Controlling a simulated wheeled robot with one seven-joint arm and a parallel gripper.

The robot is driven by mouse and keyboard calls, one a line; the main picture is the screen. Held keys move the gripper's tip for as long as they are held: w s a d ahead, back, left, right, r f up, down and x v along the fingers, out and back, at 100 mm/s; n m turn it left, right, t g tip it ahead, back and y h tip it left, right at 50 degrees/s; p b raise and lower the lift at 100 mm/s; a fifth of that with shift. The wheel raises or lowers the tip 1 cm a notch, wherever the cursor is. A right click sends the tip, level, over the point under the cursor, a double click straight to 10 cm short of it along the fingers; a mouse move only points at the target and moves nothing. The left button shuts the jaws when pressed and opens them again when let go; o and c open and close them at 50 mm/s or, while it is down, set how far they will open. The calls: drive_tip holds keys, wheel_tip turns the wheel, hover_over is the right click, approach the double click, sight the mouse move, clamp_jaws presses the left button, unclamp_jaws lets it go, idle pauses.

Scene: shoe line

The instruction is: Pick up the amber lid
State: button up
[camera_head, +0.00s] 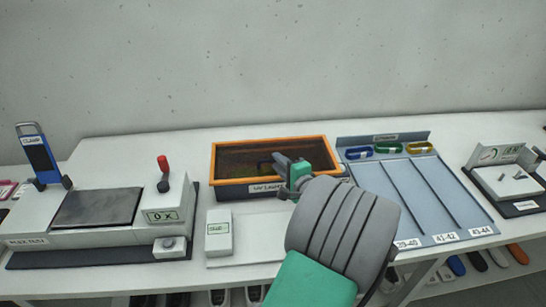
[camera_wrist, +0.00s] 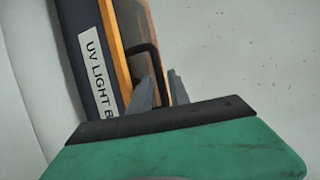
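The amber lid (camera_head: 238,160) is a dark, see-through panel on top of the orange-rimmed UV light box (camera_head: 232,190). The lid also shows in the wrist view (camera_wrist: 133,22), with its black handle (camera_wrist: 152,52) standing up from it. My gripper (camera_head: 277,163) is over the right half of the box, low at the lid. In the wrist view its two grey fingers (camera_wrist: 160,82) are apart, with the handle's near end running between them. I see no clear contact with the handle. My gripper hides part of the lid and handle in the head view.
A wall (camera_head: 280,60) rises behind the white table.

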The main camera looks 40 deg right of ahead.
drive_tip(key=shift+w, duration=0.1)
drive_tip(key=shift+c, duration=0.4)
clamp_jaws()
idle(0.9)
